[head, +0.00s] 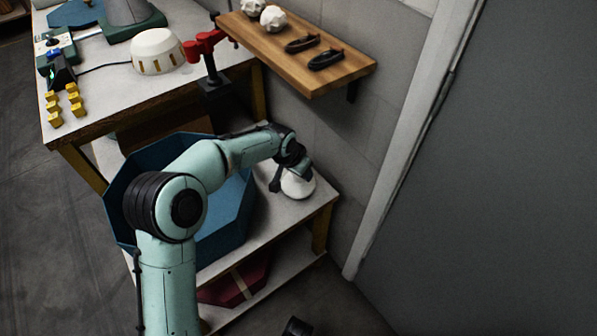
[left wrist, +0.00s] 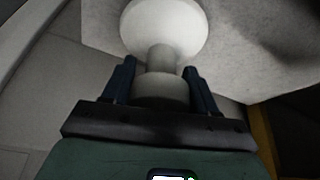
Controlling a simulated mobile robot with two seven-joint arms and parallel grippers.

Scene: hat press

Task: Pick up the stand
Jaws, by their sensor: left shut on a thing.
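The stand (head: 298,185) is a small white piece with a rounded base at the right end of the lower white shelf. In the left wrist view it shows as a wide pale disc (left wrist: 165,28), a narrow neck and a thicker cylinder. My left gripper (head: 290,172) reaches down over it from the left. In the left wrist view the two dark fingers (left wrist: 160,76) sit on either side of the cylinder and are shut on it. I cannot tell whether the base touches the shelf. I do not see my right gripper clearly.
A blue octagonal tray (head: 224,228) is on the shelf left of the stand. A wooden wall shelf (head: 340,75) with white and black pieces is above. The worktop (head: 110,95) holds a white dome (head: 158,52) and a red-handled tool (head: 203,45). A grey door is right.

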